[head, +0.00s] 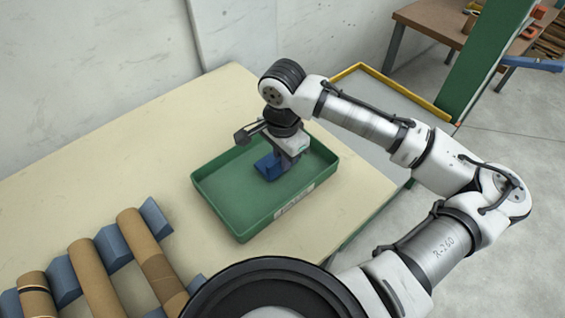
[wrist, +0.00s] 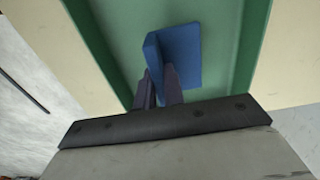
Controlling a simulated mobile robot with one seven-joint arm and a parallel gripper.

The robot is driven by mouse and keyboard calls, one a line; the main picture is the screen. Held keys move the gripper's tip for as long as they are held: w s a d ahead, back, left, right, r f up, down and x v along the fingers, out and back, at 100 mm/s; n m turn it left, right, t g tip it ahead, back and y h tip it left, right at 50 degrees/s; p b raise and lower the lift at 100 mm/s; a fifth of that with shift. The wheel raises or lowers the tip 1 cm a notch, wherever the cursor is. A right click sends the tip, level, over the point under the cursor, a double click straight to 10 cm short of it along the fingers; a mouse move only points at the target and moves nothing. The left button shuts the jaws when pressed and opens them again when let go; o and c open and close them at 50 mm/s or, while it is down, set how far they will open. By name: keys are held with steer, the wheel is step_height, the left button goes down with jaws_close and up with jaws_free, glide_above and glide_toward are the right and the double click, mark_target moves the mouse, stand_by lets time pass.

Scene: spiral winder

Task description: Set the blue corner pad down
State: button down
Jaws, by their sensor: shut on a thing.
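The blue corner pad (head: 269,167) is at my gripper (head: 278,158), inside the outline of the green tray (head: 225,212) on the table. In the wrist view the blue corner pad (wrist: 181,54) is an angled piece with two faces. My gripper (wrist: 158,84) is shut on its near edge there. The green tray (wrist: 118,50) lies beneath the pad. I cannot tell whether the pad touches the tray floor. The gripper hides part of the pad in the head view. The rest of the tray floor looks empty.
Several brown cardboard tubes (head: 94,276) rest on blue blocks (head: 113,247) at the table's left. The cream tabletop (head: 160,150) is clear behind and left of the tray. A white wall (head: 90,70) stands behind. A green post (head: 480,60) stands at the right.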

steer(key=shift+f, duration=1.2)
steer(key=shift+f, duration=0.1)
steer(key=shift+f, duration=0.15)
steer(key=c, duration=1.5)
jaws_free()
step_height(320, 180, up, 13)
steer(key=shift+f, duration=0.2)
